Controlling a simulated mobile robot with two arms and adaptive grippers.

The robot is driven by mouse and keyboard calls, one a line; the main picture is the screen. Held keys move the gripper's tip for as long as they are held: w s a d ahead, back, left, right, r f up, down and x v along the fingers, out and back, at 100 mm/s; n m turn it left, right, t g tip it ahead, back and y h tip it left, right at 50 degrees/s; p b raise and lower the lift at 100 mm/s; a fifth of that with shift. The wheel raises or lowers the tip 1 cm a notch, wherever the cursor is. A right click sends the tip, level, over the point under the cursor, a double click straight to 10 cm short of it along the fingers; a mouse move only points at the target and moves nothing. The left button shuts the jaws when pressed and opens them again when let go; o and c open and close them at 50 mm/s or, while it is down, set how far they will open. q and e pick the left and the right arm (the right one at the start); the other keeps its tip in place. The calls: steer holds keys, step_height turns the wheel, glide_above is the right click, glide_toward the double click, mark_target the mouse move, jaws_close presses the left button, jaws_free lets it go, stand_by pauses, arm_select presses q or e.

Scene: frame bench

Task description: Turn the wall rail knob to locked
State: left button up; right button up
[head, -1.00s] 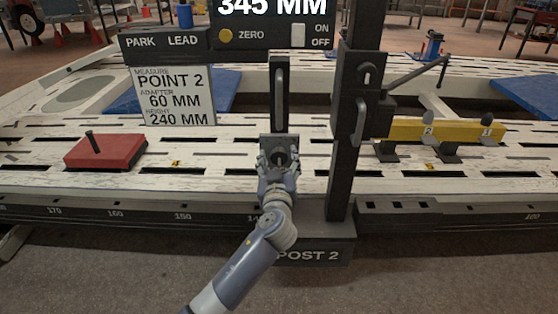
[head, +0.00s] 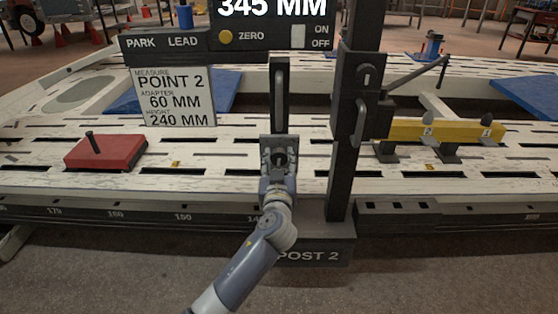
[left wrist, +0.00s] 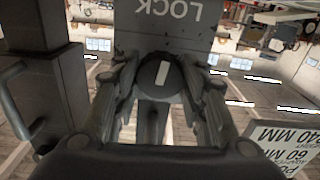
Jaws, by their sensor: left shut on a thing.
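A round dark knob (left wrist: 160,76) with a white bar mark sits on a grey plate (left wrist: 165,28) in the left wrist view. The plate reads LOCK, upside down there. The white mark runs nearly up and down in that picture, slightly tilted. My left gripper (left wrist: 160,92) is shut on the knob, a finger on each side of it. In the head view the left gripper (head: 279,163) reaches the plate (head: 279,142) from below and hides most of the knob. My right gripper is in neither view.
A dark post (head: 341,180) with a lever handle (head: 359,122) stands close right of my gripper. A sign (head: 174,97) and a red block (head: 105,151) are to the left. A yellow bar (head: 448,130) lies right on the slotted white bench (head: 215,180).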

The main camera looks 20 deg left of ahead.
arm_select(q)
steer(key=m, duration=0.2)
steer(key=shift+r+m+p, duration=0.1)
steer(key=shift+m+p, duration=0.2)
steer(key=shift+m, duration=0.5)
steer(key=m+p, duration=0.2)
steer(key=m, duration=0.4)
steer(key=m+p, duration=0.2)
steer(key=m, duration=0.3)
steer(key=shift+m, duration=0.4)
steer(key=shift+m+p, duration=0.45)
steer(key=shift+m, duration=0.25)
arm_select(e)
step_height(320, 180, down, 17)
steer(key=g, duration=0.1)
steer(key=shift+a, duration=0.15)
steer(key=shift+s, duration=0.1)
arm_select(q)
steer(key=o, duration=1.1)
steer(key=shift+c, duration=0.2)
